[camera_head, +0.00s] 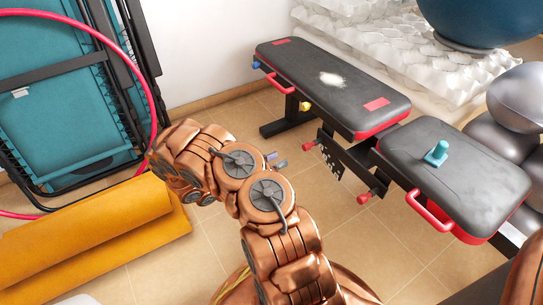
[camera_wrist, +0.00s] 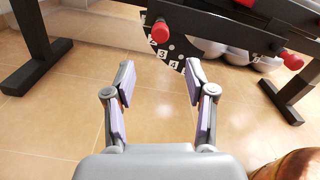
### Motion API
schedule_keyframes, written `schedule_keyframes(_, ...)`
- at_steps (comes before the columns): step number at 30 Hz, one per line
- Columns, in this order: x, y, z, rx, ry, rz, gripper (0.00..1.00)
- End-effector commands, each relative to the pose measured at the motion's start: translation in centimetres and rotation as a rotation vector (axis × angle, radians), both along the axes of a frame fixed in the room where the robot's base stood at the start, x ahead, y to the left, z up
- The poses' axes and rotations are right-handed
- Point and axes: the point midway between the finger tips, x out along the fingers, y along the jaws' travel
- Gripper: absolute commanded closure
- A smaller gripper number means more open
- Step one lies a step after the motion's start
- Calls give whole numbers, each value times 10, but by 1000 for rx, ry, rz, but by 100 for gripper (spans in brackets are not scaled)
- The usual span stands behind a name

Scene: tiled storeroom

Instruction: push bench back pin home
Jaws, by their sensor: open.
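The adjustable bench has a long black back pad (camera_head: 335,85) and a shorter seat pad (camera_head: 455,175). Under the back pad, a red-knobbed pin (camera_head: 308,146) sits by a dark plate with holes and numbers (camera_head: 329,157). In the wrist view the pin's red knob (camera_wrist: 160,31) shows beyond my fingertips, near the top, with the numbered plate (camera_wrist: 165,55) behind it. How deep the pin sits is not clear. My gripper (camera_head: 277,160) is left of the knob, apart from it. Its two fingers (camera_wrist: 159,70) are open and empty.
A second red knob (camera_head: 363,198) sits lower on the frame, under the seat. Red handles (camera_head: 428,210) edge the pads. A teal dumbbell-like object (camera_head: 436,153) rests on the seat. Tiled floor between is clear.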

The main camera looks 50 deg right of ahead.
Motion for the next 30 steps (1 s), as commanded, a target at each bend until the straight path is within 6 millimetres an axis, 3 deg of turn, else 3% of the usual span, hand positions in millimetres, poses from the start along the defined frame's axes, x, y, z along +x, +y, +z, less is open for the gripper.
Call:
schedule_keyframes(8, 0, 0, 0, 0, 0, 0, 45)
schedule_keyframes(11, -1, -1, 10, -4, -10, -8, 45)
schedule_keyframes(14, -4, -1, 37, -15, -42, -32, 45)
schedule_keyframes(21, -26, 4, 138, -49, -193, -156, 45)
schedule_keyframes(30, -61, 26, 248, -58, -405, -318, 45)
